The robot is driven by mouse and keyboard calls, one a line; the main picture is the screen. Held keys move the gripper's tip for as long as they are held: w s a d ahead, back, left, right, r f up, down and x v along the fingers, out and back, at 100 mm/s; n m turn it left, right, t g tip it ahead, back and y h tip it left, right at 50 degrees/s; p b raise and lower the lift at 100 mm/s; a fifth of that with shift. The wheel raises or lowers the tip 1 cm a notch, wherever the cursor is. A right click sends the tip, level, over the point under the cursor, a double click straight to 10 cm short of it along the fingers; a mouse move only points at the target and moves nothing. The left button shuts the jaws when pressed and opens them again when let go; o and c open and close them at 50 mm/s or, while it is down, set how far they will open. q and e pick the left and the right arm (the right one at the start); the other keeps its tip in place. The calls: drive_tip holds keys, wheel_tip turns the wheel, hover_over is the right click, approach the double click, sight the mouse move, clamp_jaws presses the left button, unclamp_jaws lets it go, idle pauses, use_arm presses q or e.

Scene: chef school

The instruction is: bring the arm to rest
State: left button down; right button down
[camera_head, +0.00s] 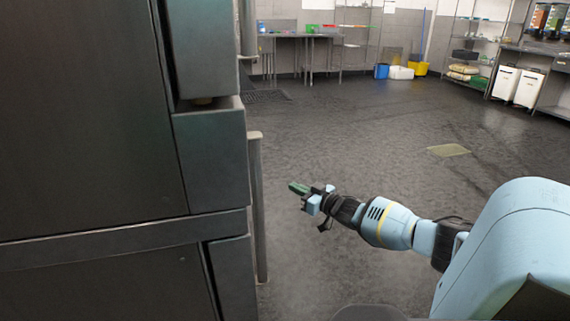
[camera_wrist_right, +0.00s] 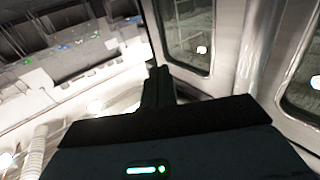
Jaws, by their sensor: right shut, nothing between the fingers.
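My right arm (camera_head: 395,225) reaches in from the right edge in the head view, over the open floor. Its gripper (camera_head: 297,188) points left toward the dark cabinet's edge, with a gap in the picture between them. The fingers are shut with nothing between them. In the right wrist view the closed fingers (camera_wrist_right: 158,88) stand together at the middle, above the dark gripper body. My left gripper is in neither view.
A large dark metal cabinet (camera_head: 80,120) fills the left, with an upright bar (camera_head: 258,205) along its edge. The floor (camera_head: 380,140) beyond is mostly clear. A steel table (camera_head: 295,36), a blue bin (camera_head: 381,71), shelves and white bins (camera_head: 505,82) stand far back.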

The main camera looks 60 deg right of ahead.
drive_tip(key=shift+s+d+b, duration=0.15)
drive_tip(key=shift+s+d, duration=0.2)
drive_tip(key=shift+d, duration=0.3)
drive_tip(key=shift+s+d+b, duration=0.1)
drive_tip(key=shift+s+d, duration=0.25)
drive_tip(key=shift+d, duration=0.25)
drive_tip(key=shift+s+d+b, duration=0.15)
drive_tip(key=shift+s+d, duration=0.2)
drive_tip(key=shift+d, duration=0.3)
